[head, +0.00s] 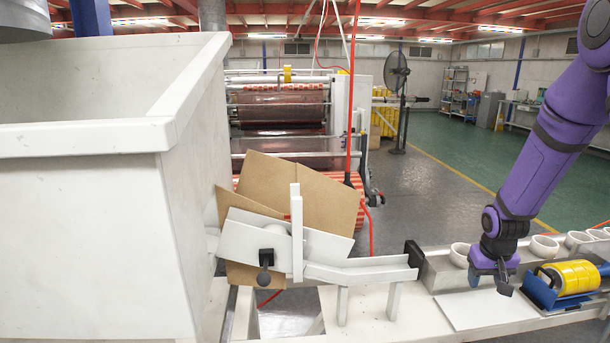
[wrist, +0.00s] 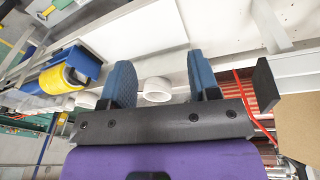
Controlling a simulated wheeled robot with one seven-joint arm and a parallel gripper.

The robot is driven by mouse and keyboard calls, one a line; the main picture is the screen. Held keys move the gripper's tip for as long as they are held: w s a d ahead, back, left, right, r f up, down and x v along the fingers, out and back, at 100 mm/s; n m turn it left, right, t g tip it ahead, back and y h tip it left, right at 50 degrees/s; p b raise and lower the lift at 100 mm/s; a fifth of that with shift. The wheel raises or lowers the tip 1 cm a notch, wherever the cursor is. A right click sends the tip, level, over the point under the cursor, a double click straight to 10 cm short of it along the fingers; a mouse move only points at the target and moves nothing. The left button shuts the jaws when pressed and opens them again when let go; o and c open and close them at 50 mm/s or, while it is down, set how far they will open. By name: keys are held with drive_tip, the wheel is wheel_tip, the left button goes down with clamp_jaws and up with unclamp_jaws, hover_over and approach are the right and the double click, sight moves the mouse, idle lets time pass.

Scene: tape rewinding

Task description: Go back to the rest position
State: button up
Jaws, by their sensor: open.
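My gripper (head: 490,280) hangs at the end of my purple arm, at the right of the head view, above the bench. In the wrist view my gripper (wrist: 160,85) has its two blue fingers apart with nothing held between them. A white ring-shaped core (wrist: 157,90) shows in the gap between the fingers, farther off on the bench. A yellow tape roll (head: 575,277) sits on a blue holder (head: 547,294) just right of my gripper; the roll also shows in the wrist view (wrist: 62,79).
A large white bin (head: 85,230) fills the left. A white chute (head: 360,271) ends at a black plate (head: 414,253) left of my gripper. Several white cores (head: 545,247) line the back of the bench. A flat white panel (head: 485,309) lies below my gripper. A cardboard box (head: 335,200) stands behind the chute.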

drive_tip(key=s+a+r+t, duration=0.1)
drive_tip(key=s+a+r, duration=0.2)
drive_tip(key=r, duration=0.4)
drive_tip(key=s+a+r, duration=0.3)
drive_tip(key=a+r, duration=0.1)
drive_tip(key=r, duration=0.2)
drive_tip(key=s+a+r+t, duration=0.1)
drive_tip(key=s+a+r, duration=0.2)
drive_tip(key=r, duration=0.4)
drive_tip(key=s+a+r+n, duration=0.1)
drive_tip(key=s+a+r, duration=0.2)
drive_tip(key=s, duration=0.5)
drive_tip(key=s+a+r+n+t+y, duration=0.1)
drive_tip(key=s+a+r, duration=0.3)
drive_tip(key=s, duration=0.4)
drive_tip(key=shift+r+t, duration=0.3)
drive_tip(key=shift+r, duration=0.55)
